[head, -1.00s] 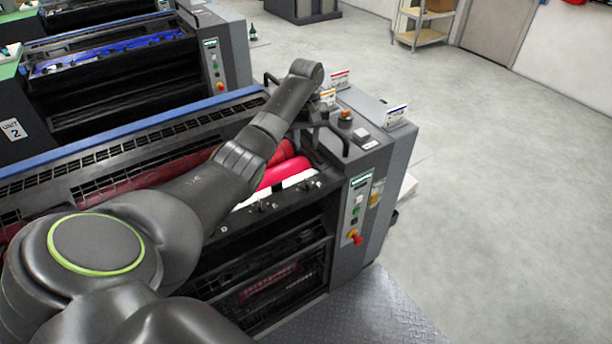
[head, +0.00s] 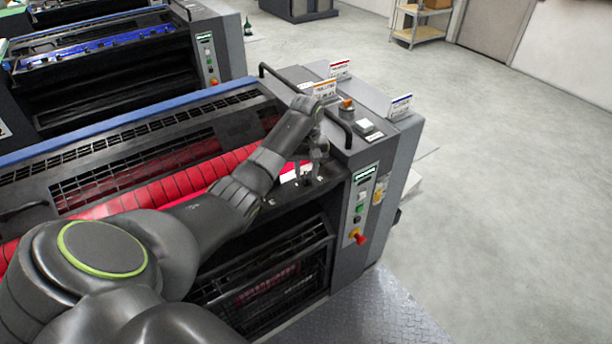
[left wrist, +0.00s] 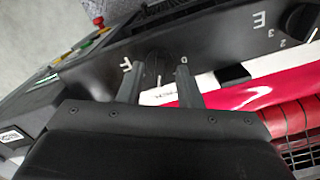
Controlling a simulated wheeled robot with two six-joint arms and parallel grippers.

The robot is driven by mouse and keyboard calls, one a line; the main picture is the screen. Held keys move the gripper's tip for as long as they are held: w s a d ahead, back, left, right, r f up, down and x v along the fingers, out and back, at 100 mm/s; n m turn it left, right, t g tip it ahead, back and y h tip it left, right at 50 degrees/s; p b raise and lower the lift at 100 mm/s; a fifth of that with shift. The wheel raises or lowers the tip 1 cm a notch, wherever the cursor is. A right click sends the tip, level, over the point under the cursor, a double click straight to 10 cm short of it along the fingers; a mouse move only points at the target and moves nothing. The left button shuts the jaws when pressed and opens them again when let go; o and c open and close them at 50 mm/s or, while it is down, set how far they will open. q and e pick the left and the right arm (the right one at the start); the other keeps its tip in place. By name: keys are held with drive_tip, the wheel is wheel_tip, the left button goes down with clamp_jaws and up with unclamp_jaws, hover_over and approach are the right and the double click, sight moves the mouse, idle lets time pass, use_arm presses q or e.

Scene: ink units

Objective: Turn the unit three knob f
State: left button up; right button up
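The unit's ink ledge carries printed letters and dark round knobs. In the left wrist view, knob F (left wrist: 156,64) is a dark knob on the black ledge beside the letter F, with small numbers around it. My left gripper (left wrist: 161,72) is open, its two fingertips apart on either side of knob F, with a gap visible. Whether a fingertip touches the knob I cannot tell. Knob E (left wrist: 302,20) is at the upper right. In the head view my left gripper (head: 308,178) points down at the ledge's right end, and the knob there is hidden. My right gripper is not in view.
A black grab handle (head: 338,128) stands close to my left wrist. Red rollers (head: 160,192) lie behind the ledge. The floor at right is clear.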

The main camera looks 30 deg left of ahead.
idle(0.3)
use_arm(q)
drive_tip(key=shift+f, duration=0.1)
clamp_jaws()
drive_tip(key=shift+r+m+p, duration=0.2)
drive_tip(key=shift+m+p, duration=0.7)
drive_tip(key=shift+p, duration=0.25)
drive_tip(key=m+p, duration=0.2)
drive_tip(key=shift+m, duration=0.3)
drive_tip(key=m+p, duration=0.1)
drive_tip(key=m, duration=0.2)
drive_tip(key=shift+f+p, duration=0.1)
drive_tip(key=shift+p, duration=0.2)
drive_tip(key=shift+m+p, duration=0.4)
drive_tip(key=shift+m, duration=0.8)
drive_tip(key=shift+f, duration=0.1)
